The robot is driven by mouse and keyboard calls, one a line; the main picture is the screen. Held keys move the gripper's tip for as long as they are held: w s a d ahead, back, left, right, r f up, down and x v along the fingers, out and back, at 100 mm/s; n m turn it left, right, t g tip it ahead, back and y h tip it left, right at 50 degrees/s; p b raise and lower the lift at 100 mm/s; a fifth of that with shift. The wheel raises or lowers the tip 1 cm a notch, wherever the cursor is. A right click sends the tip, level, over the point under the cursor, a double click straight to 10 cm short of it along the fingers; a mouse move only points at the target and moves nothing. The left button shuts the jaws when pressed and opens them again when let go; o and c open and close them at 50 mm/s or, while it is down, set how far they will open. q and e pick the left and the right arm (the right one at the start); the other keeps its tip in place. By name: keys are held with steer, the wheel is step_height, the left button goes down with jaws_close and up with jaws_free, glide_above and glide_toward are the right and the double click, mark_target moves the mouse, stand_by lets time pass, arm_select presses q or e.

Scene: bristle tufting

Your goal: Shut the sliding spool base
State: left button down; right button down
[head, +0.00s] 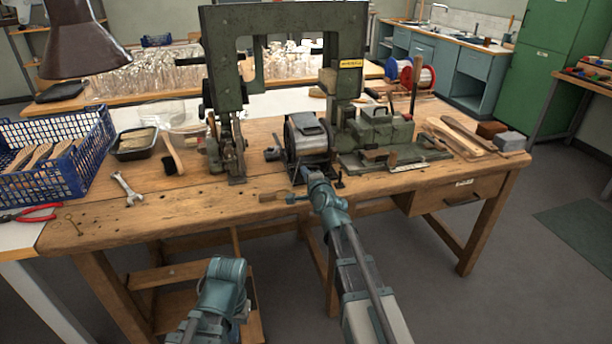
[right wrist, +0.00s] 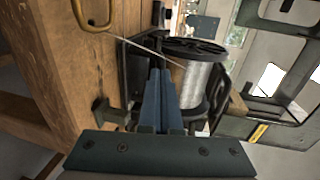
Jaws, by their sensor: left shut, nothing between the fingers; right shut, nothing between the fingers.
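The wire spool (head: 307,138) stands in its dark holder near the front middle of the bench, beside the green machine. In the right wrist view the silvery wire spool (right wrist: 196,82) with a black flange fills the centre, with part of its dark base (right wrist: 112,112) beside the fingers. My right gripper (head: 311,176) is shut and empty, directly in front of the spool holder; its fingers (right wrist: 160,85) point at the base. I cannot tell whether they touch it. My left gripper (head: 228,272) is low in front of the bench, away from the spool, with its fingertips mostly hidden.
The tall green machine (head: 222,65) stands over the bench (head: 110,225). A green vise-like fixture (head: 378,135) sits right of the spool. A blue crate (head: 88,150), wrench (head: 127,189) and red pliers (head: 32,213) lie left. The front left bench top has free room.

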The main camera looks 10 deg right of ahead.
steer(key=w, duration=1.8)
steer(key=shift+w+a, duration=0.3)
steer(key=shift+w, duration=0.05)
arm_select(q)
steer(key=shift+s+a, duration=0.15)
steer(key=shift+s, duration=0.1)
arm_select(e)
steer(key=shift+w+r, duration=0.15)
steer(key=shift+w, duration=0.15)
arm_select(q)
steer(key=shift+r, duration=0.1)
arm_select(e)
steer(key=shift+r, duration=0.1)
